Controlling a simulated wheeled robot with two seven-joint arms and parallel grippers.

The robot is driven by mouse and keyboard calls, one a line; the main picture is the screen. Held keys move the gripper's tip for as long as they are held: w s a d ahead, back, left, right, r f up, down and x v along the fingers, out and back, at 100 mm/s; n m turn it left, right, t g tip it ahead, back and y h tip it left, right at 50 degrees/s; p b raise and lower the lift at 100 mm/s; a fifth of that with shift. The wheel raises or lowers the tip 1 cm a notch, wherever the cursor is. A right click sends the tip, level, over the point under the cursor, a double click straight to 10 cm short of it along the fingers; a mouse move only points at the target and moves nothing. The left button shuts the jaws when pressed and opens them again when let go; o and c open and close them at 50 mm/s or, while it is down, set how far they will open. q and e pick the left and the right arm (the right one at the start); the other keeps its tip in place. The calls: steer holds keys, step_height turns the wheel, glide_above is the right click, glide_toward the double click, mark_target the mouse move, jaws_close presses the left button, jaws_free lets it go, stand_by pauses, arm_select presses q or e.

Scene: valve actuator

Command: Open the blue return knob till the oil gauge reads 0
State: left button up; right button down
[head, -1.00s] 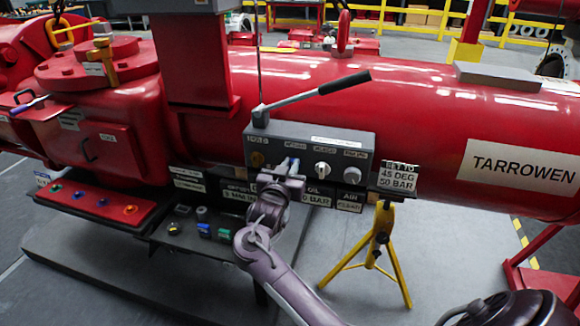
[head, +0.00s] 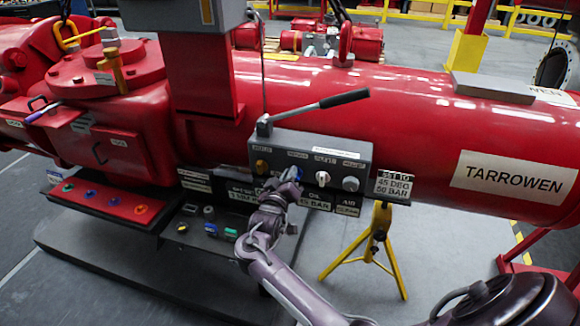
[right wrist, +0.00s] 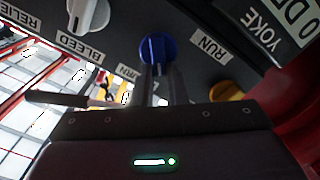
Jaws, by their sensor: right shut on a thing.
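The grey control box (head: 290,143) is mounted on the front of the red actuator. The blue knob (right wrist: 157,48) shows from close up in the right wrist view, with a RUN label beside it. My right gripper (right wrist: 160,82) is shut on the blue knob, its two fingers close together at its lower side. In the head view my right gripper (head: 286,186) reaches the box front and hides most of the knob. An oil display plate (head: 315,204) below the box seems to read 45 BAR, in small print. My left gripper is out of view.
A white knob (right wrist: 88,15) and a yellow knob (right wrist: 228,90) flank the blue one. A long lever (head: 318,105) stands on the box. A sign (head: 393,186) reads 45 DEG, 50 BAR. A yellow stand (head: 378,245) is below right.

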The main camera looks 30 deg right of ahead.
steer(key=shift+w+a+f+n+p, duration=0.1)
steer(key=shift+f+n+p, duration=0.1)
steer(key=shift+n+p, duration=1.05)
steer(key=shift+w+a+f+n+p, duration=0.1)
steer(key=shift+f+n+p, duration=0.3)
steer(key=shift+n, duration=1.55)
steer(key=shift+w+a+f+n+p, duration=0.1)
steer(key=shift+n+p, duration=0.95)
steer(key=shift+n, duration=0.55)
steer(key=c, duration=1.4)
jaws_free()
steer(key=shift+c, duration=0.2)
steer(key=shift+s, duration=0.1)
